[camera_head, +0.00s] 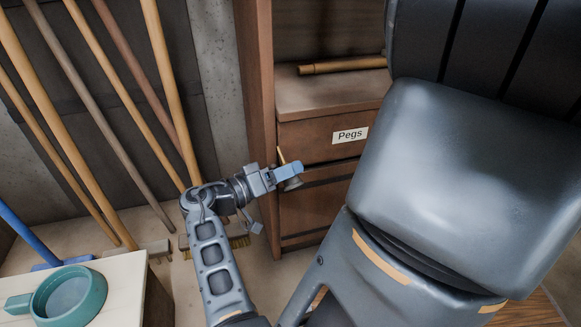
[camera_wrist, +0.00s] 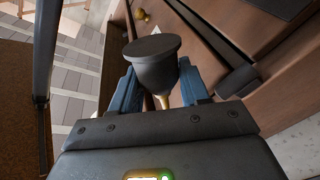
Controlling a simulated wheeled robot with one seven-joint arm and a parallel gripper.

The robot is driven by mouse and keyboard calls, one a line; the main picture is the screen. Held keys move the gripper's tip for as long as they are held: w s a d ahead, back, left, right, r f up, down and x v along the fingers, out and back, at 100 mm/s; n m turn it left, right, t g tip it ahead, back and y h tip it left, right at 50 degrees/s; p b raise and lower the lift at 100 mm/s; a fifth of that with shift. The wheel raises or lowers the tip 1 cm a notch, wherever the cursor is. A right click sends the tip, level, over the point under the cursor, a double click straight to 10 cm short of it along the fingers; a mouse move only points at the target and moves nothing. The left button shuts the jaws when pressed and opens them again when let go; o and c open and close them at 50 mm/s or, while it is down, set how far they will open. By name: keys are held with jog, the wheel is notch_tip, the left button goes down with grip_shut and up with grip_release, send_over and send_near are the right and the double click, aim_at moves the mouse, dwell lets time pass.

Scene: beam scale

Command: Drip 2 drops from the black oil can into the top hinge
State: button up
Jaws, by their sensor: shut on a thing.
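My gripper (camera_head: 284,173) is shut on the black oil can (camera_head: 293,184), in front of the wooden drawer unit and below its label. The can shows as a small dark cone with a thin pale spout pointing up. In the wrist view the blue fingers of my gripper (camera_wrist: 160,92) sit on either side of the can (camera_wrist: 153,62). Its flat dark end faces the top of the picture and its brass spout shows between the fingers. No drop is visible. I cannot make out the top hinge in either view.
The wooden drawer unit (camera_head: 316,142) has a drawer labelled "Pegs" (camera_head: 350,134). A wooden rod (camera_head: 342,65) lies on its shelf. Several long handles (camera_head: 95,110) lean on the left wall.

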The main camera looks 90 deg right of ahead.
jog(key=shift+w+d+f+n, duration=0.3)
jog(key=shift+d+f+n, duration=0.15)
jog(key=shift+f+n, duration=0.25)
jog(key=shift+r, duration=0.15)
jog(key=shift+w+d+f, duration=0.1)
jog(key=shift+w+f, duration=0.1)
jog(key=shift+w, duration=0.05)
jog(key=shift+s+a+r+n+p, duration=0.2)
jog(key=shift+r+n+p, duration=0.2)
jog(key=shift+n+p, duration=0.75)
jog(key=shift+s+a+r+n+p, duration=0.15)
jog(key=shift+r+n+p, duration=0.3)
jog(key=shift+p, duration=1.15)
dwell(2.9)
jog(key=shift+w+f, duration=0.1)
jog(key=shift+f, duration=0.1)
